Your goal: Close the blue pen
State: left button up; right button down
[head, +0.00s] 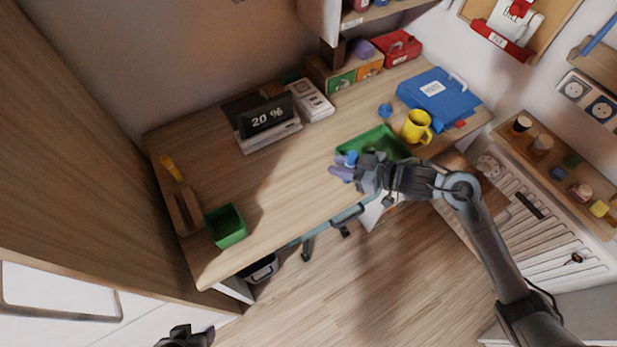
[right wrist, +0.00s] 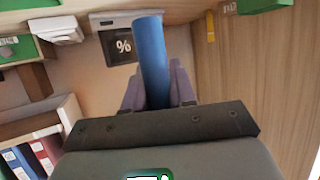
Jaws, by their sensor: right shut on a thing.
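My right gripper (head: 343,168) is shut on the blue pen (head: 351,158), at the front edge of the green tray (head: 392,138). In the right wrist view the pen is a thick blue cylinder (right wrist: 151,55) standing out between the purple-grey fingers (right wrist: 155,88). Its lower part is hidden by the gripper, and I cannot make out a separate cap on it. A small round blue thing (head: 385,110) lies on the desk behind the tray; I cannot tell what it is. My left gripper (head: 186,338) is at the bottom edge, empty-looking and away from the desk.
A display reading 20 % (head: 266,119) is at the back. A green bin (head: 226,225) stands at the left front. The desk's middle is clear.

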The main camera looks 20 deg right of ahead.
jog(key=b+x, duration=0.1)
jog(key=x, duration=0.2)
jog(key=f+b+x, duration=0.1)
jog(key=x, duration=0.3)
jog(key=s+b+x, duration=0.1)
jog(key=x, duration=0.3)
jog(key=shift+a+f, duration=0.2)
jog(key=shift+a, duration=0.05)
jog(key=shift+f, duration=0.1)
notch_tip(320, 180, down, 4)
jog(key=shift+r+b, duration=0.2)
jog(key=shift+b, duration=0.8)
jog(key=shift+f, duration=0.1)
jog(key=shift+f, duration=0.1)
jog(key=shift+f, duration=0.1)
jog(key=c, duration=0.9)
grip_release()
jog(key=shift+c, duration=0.2)
